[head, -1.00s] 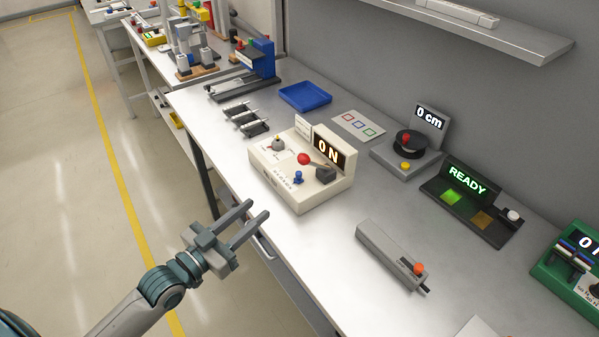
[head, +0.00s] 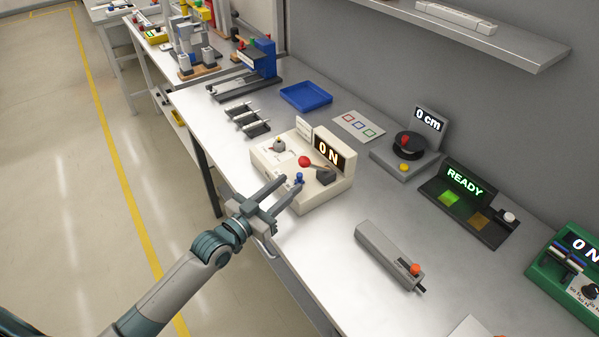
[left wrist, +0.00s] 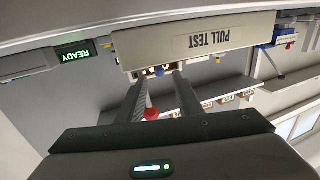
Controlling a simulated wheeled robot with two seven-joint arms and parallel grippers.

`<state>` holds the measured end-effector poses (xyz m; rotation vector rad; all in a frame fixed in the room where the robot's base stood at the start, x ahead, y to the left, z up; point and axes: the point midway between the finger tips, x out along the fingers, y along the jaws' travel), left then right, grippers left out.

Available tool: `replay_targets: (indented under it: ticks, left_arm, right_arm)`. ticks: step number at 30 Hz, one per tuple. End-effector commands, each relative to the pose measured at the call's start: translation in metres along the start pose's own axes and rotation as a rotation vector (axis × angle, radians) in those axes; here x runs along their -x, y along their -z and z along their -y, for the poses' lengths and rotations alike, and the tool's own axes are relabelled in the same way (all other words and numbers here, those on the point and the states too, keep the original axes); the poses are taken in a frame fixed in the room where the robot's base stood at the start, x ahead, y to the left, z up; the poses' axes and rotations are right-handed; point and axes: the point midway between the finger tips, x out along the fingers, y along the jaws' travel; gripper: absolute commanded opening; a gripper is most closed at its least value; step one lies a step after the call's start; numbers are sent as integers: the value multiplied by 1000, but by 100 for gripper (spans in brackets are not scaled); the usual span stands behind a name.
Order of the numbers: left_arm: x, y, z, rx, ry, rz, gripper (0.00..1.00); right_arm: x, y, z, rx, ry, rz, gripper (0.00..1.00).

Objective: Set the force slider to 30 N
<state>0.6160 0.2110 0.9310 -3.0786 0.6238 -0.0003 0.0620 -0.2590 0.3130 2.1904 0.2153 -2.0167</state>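A cream box (head: 322,200) on the bench has a lit display reading 0 N (head: 328,152), a red ball lever (head: 304,161) and a small blue knob (head: 298,177) near its front edge. In the left wrist view, upside down, its front (left wrist: 208,41) reads PULL TEST. My left gripper (head: 293,182) is open, its two fingers apart, with the tips at the box's front edge close to the blue knob. I cannot tell whether they touch it. My right gripper is not in view.
A green box (head: 570,265) at the right also reads 0 N. A grey bar device (head: 388,252) lies at the front. A READY panel (head: 465,200), a 0 cm dial unit (head: 408,150) and a blue tray (head: 305,96) stand behind. Bare bench lies right of the cream box.

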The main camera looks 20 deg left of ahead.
Motion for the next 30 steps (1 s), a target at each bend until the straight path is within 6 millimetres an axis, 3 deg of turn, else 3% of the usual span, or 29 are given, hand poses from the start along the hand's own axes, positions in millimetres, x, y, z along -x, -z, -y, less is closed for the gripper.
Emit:
replay_targets:
  ticks: [6,12,24,28,30]
  left_arm:
    - [-35,2,0,0,0,-1,32]
    - [-54,1,0,1,0,-2,32]
    - [-59,0,0,1,0,0,32]
    - [-58,0,0,0,0,0,4]
    - [-58,0,0,0,0,0,0]
  right_arm:
    - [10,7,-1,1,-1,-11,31]
    - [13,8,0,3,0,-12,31]
    - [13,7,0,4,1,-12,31]
    - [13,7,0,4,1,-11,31]
    - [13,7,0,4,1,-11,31]
